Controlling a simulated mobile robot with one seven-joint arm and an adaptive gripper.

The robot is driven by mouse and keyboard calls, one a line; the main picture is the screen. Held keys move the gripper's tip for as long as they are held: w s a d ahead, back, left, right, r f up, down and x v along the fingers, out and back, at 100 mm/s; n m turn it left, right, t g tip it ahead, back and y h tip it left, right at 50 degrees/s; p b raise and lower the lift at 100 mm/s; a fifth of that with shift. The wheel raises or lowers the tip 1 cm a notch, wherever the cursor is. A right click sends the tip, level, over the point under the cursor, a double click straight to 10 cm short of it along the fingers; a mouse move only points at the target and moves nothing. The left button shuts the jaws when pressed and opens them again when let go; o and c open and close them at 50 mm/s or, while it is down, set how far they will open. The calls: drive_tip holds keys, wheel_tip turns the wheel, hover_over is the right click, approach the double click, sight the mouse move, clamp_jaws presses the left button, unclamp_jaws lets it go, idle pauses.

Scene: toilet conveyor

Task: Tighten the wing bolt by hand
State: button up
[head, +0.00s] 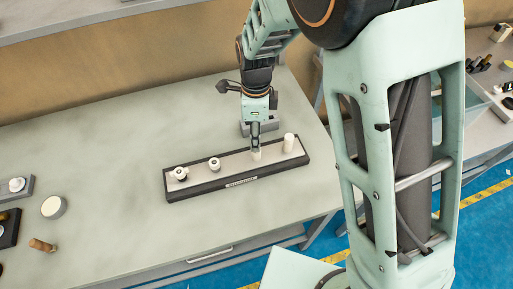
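A long dark-framed tray (238,182) with a pale top lies on the grey-green table. Several small white fittings stand along it: a left one with side lobes (180,173), a knob (214,164), a short post (256,155) and a taller white cylinder (289,143). Which of them is the wing bolt is too small to tell for sure. My gripper (255,144) points down right over the short post, its tips at or just above the post's top. The fingers look close together from this side, and whether they grip the post cannot be made out.
At the left are a round white-topped jar (53,207), a wooden-handled tool (42,245) and a small grey stand (17,188). The table between them and the tray is clear.

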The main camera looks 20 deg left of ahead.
drive_tip(key=n, duration=0.3)
drive_tip(key=shift+f+b, duration=0.1)
drive_tip(key=shift+b, duration=0.2)
drive_tip(key=shift+f+b, duration=1.15)
drive_tip(key=shift+f, duration=0.55)
drive_tip(key=c, duration=0.8)
drive_tip(key=shift+r+m+p, duration=0.2)
drive_tip(key=shift+m+p, duration=0.3)
drive_tip(key=shift+m, duration=0.5)
drive_tip(key=shift+c, duration=0.2)
drive_tip(key=shift+f+m+p, duration=0.15)
drive_tip(key=shift+m+p, duration=0.2)
drive_tip(key=shift+m, duration=0.95)
